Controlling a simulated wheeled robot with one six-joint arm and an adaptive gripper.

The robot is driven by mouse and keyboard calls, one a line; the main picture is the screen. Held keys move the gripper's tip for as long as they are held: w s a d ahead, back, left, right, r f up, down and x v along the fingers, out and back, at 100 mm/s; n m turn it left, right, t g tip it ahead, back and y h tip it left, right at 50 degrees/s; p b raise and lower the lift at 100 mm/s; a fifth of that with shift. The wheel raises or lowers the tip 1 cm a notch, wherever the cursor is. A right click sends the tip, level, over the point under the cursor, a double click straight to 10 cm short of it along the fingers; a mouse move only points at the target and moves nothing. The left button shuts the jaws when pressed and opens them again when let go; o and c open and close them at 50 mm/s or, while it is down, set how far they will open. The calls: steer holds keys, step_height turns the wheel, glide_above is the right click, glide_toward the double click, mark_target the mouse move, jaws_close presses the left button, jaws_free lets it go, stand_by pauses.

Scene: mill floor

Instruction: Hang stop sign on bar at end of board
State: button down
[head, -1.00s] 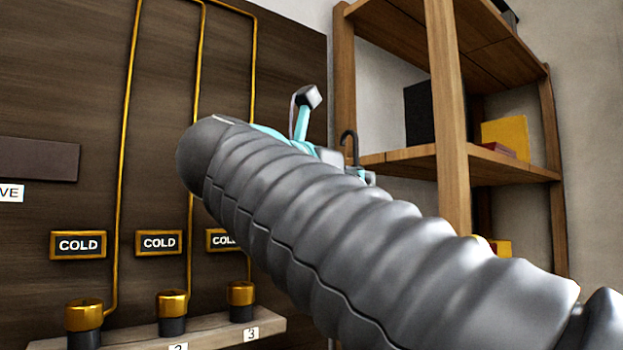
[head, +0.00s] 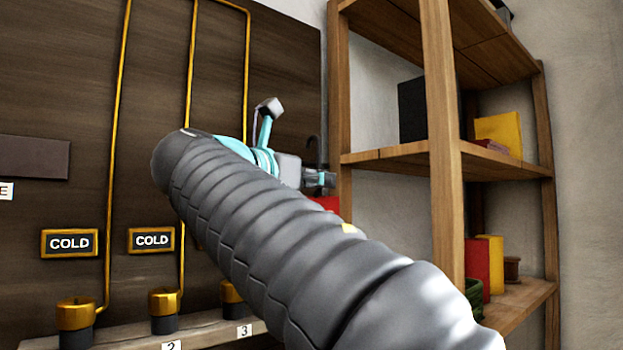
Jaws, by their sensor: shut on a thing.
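My gripper (head: 320,180) is at the far end of my grey ribbed arm, near the right edge of the dark board (head: 60,105). The arm hides much of the gripper and its fingertips. It is shut on the stop sign, of which a small red part (head: 327,203) shows just below the gripper. A dark hook (head: 316,146) stands up beside the gripper and seems to belong to the sign. The rest of the sign is hidden behind my arm. I cannot make out the bar at the board's end.
A wooden shelf unit (head: 441,130) stands close to the right of the board, with boxes on it. Brass pipes (head: 190,90) run down the board to valves (head: 163,302) on a numbered ledge (head: 210,333). "COLD" plates (head: 70,243) hang above them.

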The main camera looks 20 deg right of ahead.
steer(key=shift+w+a+f+b, duration=0.3)
steer(key=shift+w+f, duration=0.3)
steer(key=shift+w, duration=0.2)
steer(key=shift+w+a+f+b, duration=0.3)
steer(key=shift+w+f, duration=0.25)
steer(key=shift+w, duration=0.2)
steer(key=c, duration=1)
jaws_free()
steer(key=shift+c, duration=0.2)
steer(key=v, duration=1.2)
